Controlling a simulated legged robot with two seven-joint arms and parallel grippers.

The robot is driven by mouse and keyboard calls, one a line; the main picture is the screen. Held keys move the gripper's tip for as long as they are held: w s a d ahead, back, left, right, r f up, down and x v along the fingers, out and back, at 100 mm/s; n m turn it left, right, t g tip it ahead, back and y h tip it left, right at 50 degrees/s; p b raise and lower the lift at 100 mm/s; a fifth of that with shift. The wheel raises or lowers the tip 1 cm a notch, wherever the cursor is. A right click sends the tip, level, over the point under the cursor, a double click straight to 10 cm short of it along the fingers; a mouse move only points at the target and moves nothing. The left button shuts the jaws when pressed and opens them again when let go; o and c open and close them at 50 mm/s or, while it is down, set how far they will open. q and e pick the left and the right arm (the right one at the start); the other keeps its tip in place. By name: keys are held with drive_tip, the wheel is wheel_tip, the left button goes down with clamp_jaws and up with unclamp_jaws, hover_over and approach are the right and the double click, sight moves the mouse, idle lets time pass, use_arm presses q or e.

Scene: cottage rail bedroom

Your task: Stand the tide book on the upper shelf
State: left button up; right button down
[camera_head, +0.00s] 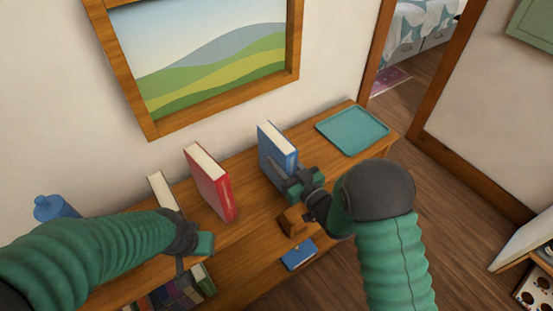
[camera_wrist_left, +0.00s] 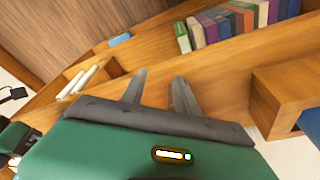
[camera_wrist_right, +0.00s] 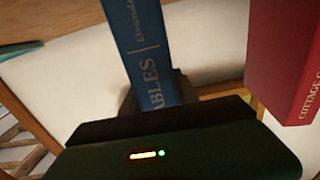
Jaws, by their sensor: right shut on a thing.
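The blue tide book (camera_head: 277,148) is upright over the upper shelf (camera_head: 245,220), between the red book and the teal tray. My right gripper (camera_head: 290,180) is shut on it from the front. The right wrist view shows the blue spine (camera_wrist_right: 148,50) with "TABLES" on it between the fingers. I cannot tell whether its lower edge touches the shelf. My left gripper (camera_head: 192,250) is at the shelf's front left, partly hidden by its own arm. In the left wrist view its fingers (camera_wrist_left: 158,82) are apart with nothing between them.
A red book (camera_head: 210,182) and a cream-edged book (camera_head: 162,188) stand left of the tide book. A teal tray (camera_head: 352,130) lies at the right end. Several books (camera_head: 180,292) stand on the lower shelf, with a blue object (camera_head: 299,254) farther right.

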sight(282, 150)
drive_tip(key=shift+w, duration=0.1)
idle(0.4)
drive_tip(key=shift+r+p, duration=0.35)
drive_tip(key=shift+r, duration=0.15)
wheel_tip(282, 150, up, 3)
drive_tip(key=shift+r+p, duration=0.15)
drive_tip(key=shift+p, duration=0.9)
drive_tip(key=s+p, duration=0.6)
drive_tip(key=s, duration=1)
drive_tip(key=shift+r+p, duration=0.35)
drive_tip(key=shift+p, duration=0.05)
